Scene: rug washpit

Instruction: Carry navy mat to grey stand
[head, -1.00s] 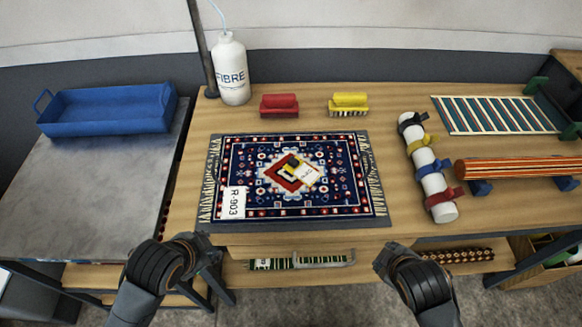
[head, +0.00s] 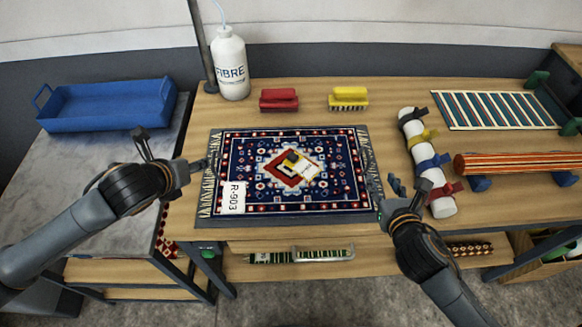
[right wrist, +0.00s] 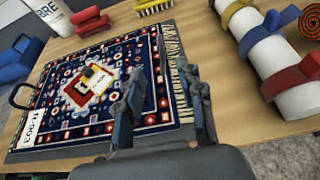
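The navy mat (head: 292,200), patterned with a red and cream centre and pale fringes, lies flat on a thin grey sheet (head: 300,219) on the wooden bench. A white label and a small card lie on it. The grey stand (head: 75,180) is left of the bench. My left gripper (head: 178,150) is open and empty at the mat's left edge. My right gripper (head: 402,190) is open at the mat's right edge. In the right wrist view its parted fingers (right wrist: 160,108) are over the fringed edge of the mat (right wrist: 95,85); I cannot tell whether they touch it.
A blue tray (head: 108,105) sits at the stand's back. A white bottle (head: 231,65), red brush (head: 279,100) and yellow brush (head: 348,98) stand behind the mat. A strapped white roll (head: 428,165) and striped roll (head: 515,163) are close on the right. The stand's front is clear.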

